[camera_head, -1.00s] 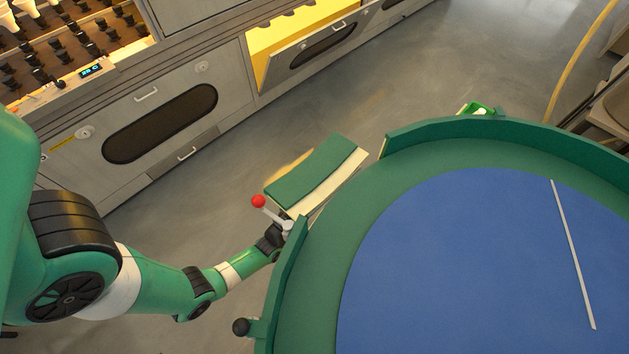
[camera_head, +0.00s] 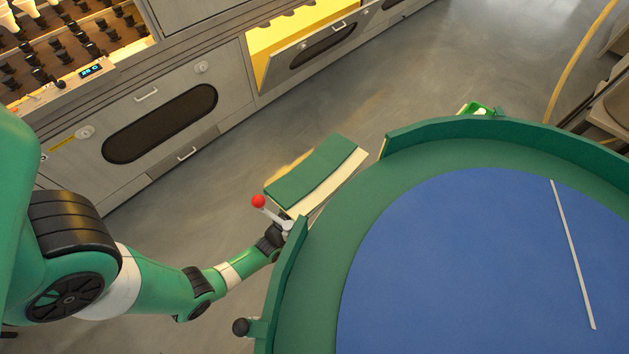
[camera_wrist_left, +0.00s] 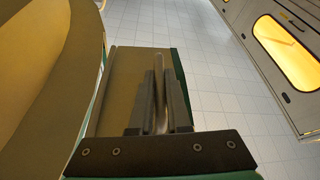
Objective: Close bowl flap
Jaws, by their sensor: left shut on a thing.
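The bowl (camera_head: 315,262) is a large round green-rimmed ring with a blue floor. Its flap (camera_head: 318,171), a green padded panel with a pale edge, hangs outward and down at the rim gap on the upper left. My left gripper (camera_head: 279,230) is at the flap's near end, beside a grey lever with a red knob (camera_head: 258,201). In the left wrist view my left gripper (camera_wrist_left: 162,100) has its fingers closed around a thin grey bar (camera_wrist_left: 160,85) in front of the flap's brownish face (camera_wrist_left: 126,78). The fingertips are partly hidden in the head view. My right gripper is out of view.
Grey cabinets (camera_head: 230,95) line the back left, one with an open, yellow-lit door (camera_head: 310,50). Floor lies clear between cabinets and bowl. A white strip (camera_head: 573,255) lies on the blue floor. A small green tray (camera_head: 478,109) is behind the rim.

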